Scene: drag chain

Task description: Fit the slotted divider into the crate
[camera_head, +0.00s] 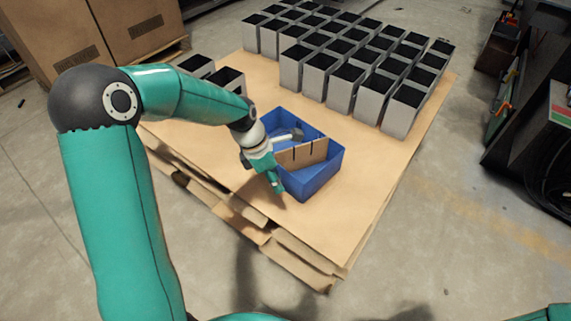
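The blue crate (318,181) sits on the brown board in the middle of the view. The slotted divider (303,154), a tan panel with dark slots in its top edge, stands upright across the inside of the crate. Whether its lower edge rests on the crate floor is hidden. My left gripper (276,184) points down at the crate's near left wall, close to the divider's left end. Its fingers look narrow and overlap the crate's rim; whether they are open, shut or touching anything is unclear. My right gripper is out of view.
A grey-headed tool with a pale handle (290,136) lies in the crate behind the divider. Several tall grey open bins (345,88) stand behind the crate, and two more (229,80) at left. The board (375,180) is clear right of the crate.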

